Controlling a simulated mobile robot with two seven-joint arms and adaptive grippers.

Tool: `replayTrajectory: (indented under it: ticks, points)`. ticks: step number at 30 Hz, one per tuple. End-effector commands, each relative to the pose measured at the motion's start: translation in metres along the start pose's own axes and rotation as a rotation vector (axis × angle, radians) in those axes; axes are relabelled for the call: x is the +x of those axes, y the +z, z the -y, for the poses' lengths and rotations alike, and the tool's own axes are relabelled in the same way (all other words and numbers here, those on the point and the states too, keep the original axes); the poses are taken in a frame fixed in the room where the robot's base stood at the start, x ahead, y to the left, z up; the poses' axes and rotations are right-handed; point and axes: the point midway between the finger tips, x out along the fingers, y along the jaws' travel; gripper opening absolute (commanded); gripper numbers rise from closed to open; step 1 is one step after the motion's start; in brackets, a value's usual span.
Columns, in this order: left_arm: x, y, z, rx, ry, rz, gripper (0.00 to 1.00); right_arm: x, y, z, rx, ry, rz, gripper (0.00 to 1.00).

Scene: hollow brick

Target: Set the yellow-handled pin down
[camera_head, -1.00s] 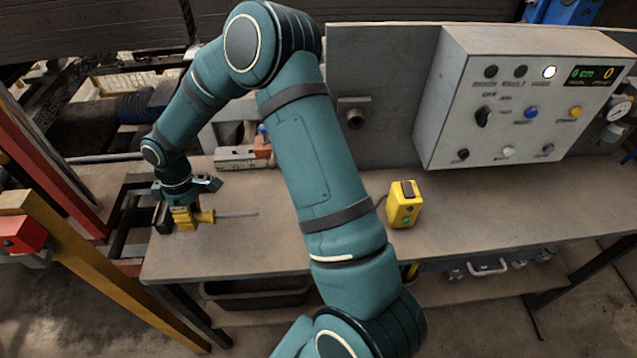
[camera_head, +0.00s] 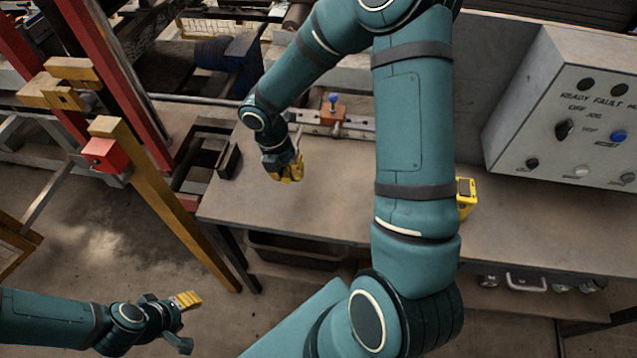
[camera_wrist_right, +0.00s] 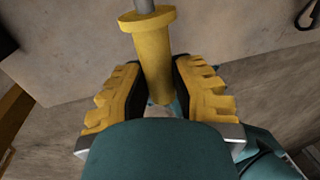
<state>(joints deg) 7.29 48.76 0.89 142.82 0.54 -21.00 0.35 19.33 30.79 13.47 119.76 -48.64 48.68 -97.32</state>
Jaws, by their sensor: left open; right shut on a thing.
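The yellow-handled pin shows in the right wrist view with its yellow handle (camera_wrist_right: 152,55) between the two yellow finger pads of my right gripper (camera_wrist_right: 160,88). Its grey shaft (camera_wrist_right: 143,5) runs out of the top of that view. In the head view my right gripper (camera_head: 288,171) is over the left part of the workbench (camera_head: 330,205), and the thin shaft (camera_head: 298,139) points up the picture. The gap between pin and bench is hard to judge. My left gripper (camera_head: 184,320) is open and empty, over the floor at lower left.
A grey rail fixture with a blue-knobbed orange block (camera_head: 331,110) is behind the right gripper. A yellow box (camera_head: 466,193) and a grey control panel (camera_head: 570,105) stand to the right. A red-boxed yellow post (camera_head: 150,180) is left of the bench. The front bench top is bare.

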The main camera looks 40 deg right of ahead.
Motion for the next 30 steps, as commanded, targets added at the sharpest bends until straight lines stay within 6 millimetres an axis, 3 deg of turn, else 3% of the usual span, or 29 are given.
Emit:
replayTrajectory:
  ticks: [6,14,21,30]
  points:
    - [0.010,0.005,0.004,0.003,0.001,0.010,0.47,0.041,0.000,-0.008,0.001,-0.002,-0.004,0.00]
    - [0.014,0.007,0.005,0.004,0.001,0.016,0.47,0.061,0.001,-0.012,0.003,-0.001,-0.001,0.00]
    - [0.021,0.011,0.008,0.006,0.002,0.022,0.47,0.091,0.001,-0.018,0.003,-0.002,-0.004,0.00]
    - [0.021,0.011,0.008,0.007,0.002,0.023,0.47,0.094,0.002,-0.019,0.004,0.000,-0.001,0.00]
